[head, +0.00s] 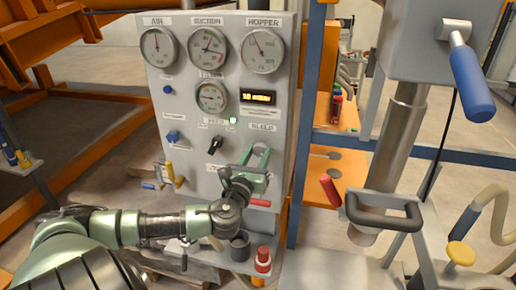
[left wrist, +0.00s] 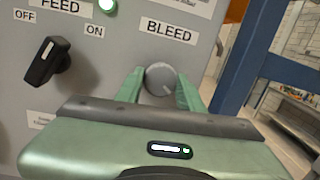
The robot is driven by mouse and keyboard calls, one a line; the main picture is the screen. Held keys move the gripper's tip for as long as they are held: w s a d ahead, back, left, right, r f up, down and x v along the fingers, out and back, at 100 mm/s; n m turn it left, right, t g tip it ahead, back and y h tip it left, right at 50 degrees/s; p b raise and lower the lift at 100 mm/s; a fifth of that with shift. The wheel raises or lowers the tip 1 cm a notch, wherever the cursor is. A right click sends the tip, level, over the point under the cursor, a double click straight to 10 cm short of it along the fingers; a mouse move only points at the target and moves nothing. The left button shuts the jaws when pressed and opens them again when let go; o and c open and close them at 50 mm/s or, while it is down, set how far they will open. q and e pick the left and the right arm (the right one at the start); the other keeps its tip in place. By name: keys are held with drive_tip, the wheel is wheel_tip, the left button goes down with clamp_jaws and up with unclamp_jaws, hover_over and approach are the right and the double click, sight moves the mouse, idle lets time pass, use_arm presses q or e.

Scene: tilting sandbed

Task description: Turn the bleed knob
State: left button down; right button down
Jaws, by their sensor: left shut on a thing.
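The bleed knob (left wrist: 161,78) is a small round grey knob with a light pointer mark, under the BLEED label on the grey control panel (head: 180,95). My left gripper (left wrist: 160,82) is shut on it, with one green finger on each side of the knob in the left wrist view. In the head view my left gripper (head: 257,158) reaches up to the panel's lower right, just below the BLEED label, and its fingers hide most of the knob. My right gripper is not in view.
The black feed switch (head: 215,145) is left of the knob, with a lit green lamp (head: 233,121) above. Gauges (head: 207,47) fill the panel's top. A red-handled lever (head: 260,202) is below my gripper. A blue post (head: 303,130) stands close to the right.

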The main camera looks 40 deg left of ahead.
use_arm(q)
drive_tip(key=shift+m+p, duration=0.55)
drive_tip(key=shift+m, duration=0.35)
drive_tip(key=c, duration=0.9)
unclamp_jaws()
drive_tip(key=shift+s, duration=0.1)
drive_tip(key=shift+s+d+f, duration=0.15)
drive_tip(key=shift+s+d, duration=0.05)
drive_tip(key=shift+s, duration=0.05)
drive_tip(key=b+v, duration=0.2)
drive_tip(key=v, duration=0.5)
drive_tip(key=shift+s, duration=0.1)
